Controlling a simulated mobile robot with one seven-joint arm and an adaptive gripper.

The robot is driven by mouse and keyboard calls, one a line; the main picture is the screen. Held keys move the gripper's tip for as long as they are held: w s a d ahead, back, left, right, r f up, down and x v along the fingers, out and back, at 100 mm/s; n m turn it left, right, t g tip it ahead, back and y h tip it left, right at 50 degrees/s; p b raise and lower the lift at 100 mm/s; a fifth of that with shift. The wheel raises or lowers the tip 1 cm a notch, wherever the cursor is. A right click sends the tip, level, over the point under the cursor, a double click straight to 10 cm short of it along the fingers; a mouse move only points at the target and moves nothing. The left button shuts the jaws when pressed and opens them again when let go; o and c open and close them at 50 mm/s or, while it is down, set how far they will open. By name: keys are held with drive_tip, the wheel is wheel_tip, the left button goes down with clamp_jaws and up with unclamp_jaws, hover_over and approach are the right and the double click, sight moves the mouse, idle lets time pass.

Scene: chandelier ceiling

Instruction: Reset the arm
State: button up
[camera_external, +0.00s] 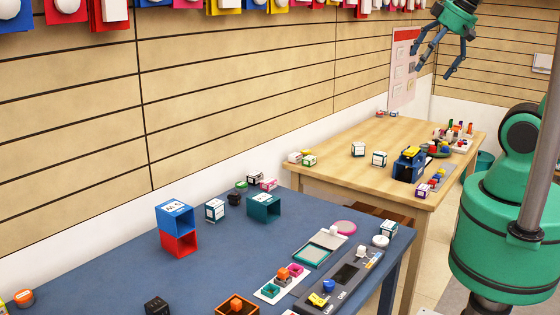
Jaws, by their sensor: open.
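My gripper (440,52) hangs at the top right of the external view, with its dark fingers spread apart and nothing between them. It is in the air in front of the slatted wall, and in the picture it lies above the wooden table (345,143). My green arm shows at the right edge. The link between the arm and the gripper is partly outside the frame.
A blue table (120,265) in front holds a blue box (175,215) on a red box (180,243), a teal box (264,207) and a grey panel (340,282). The wooden table holds small cubes and a blue bin (408,165). A grey pole stands at right.

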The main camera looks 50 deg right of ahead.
wheel_tip(320, 180, down, 6)
drive_tip(key=b, duration=0.5)
drive_tip(key=shift+r, duration=0.25)
